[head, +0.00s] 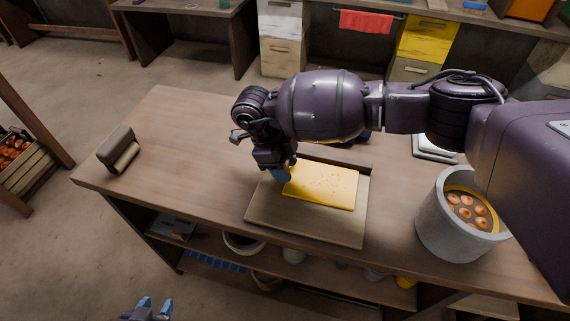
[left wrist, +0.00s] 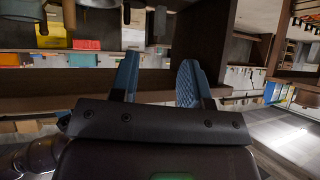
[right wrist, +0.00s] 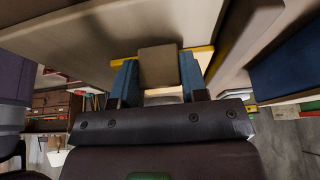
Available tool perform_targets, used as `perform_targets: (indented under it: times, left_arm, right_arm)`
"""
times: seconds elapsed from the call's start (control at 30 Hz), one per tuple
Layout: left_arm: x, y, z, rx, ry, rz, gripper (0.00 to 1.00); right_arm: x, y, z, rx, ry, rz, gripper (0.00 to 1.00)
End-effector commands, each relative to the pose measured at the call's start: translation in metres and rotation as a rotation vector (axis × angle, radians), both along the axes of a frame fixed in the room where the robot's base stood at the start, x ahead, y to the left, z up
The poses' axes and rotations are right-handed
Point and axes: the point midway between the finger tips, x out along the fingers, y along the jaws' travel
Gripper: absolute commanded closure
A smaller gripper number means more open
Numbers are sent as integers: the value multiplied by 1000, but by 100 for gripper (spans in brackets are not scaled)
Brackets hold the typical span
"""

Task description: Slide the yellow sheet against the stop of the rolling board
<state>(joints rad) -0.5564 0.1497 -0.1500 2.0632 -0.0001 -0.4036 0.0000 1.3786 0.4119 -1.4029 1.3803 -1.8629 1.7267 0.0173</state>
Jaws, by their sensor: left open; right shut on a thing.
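The yellow sheet (head: 325,186) lies flat on the rolling board (head: 300,222), towards its far right part. The stop (head: 345,163) is a darker raised strip along the board's far edge; the sheet's far edge is close to it, but I cannot tell whether they touch. My right gripper (head: 281,174) is low at the sheet's left edge. In the right wrist view it is shut on a tan block (right wrist: 160,67), with a strip of yellow behind it. The head view hides this block. My left gripper (head: 153,306) is open and empty, off the table's front; its fingers also show in the left wrist view (left wrist: 158,82).
A grey pot (head: 437,222) with round orange pieces stands right of the board. A brown block-like object (head: 119,151) lies at the table's left end. A pale flat device (head: 433,149) is behind the pot.

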Motion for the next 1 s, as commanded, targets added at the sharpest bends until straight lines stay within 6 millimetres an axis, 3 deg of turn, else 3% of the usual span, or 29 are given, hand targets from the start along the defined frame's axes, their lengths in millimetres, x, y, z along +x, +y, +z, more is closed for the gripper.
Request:
perform_targets:
  times: [0.03, 0.2, 0.7, 0.83, 1.0]
  left_arm:
    - [-1, 0, 0, 0, 1, 0, 57]
    - [-4, 1, -1, 0, 7, 2, 57]
    - [-5, 1, 2, 0, 12, 4, 57]
    - [13, -3, 21, -2, -39, -5, 57]
    - [16, -3, 26, -4, -49, -3, 57]
  right_arm:
    - [0, 0, 0, 0, 0, 0, 55]
    - [0, 0, 0, 0, 0, 0, 30]
    - [0, 0, 0, 0, 0, 0, 30]
    - [4, 10, 27, 2, -4, 2, 30]
    - [8, 23, 58, 0, -5, 2, 30]
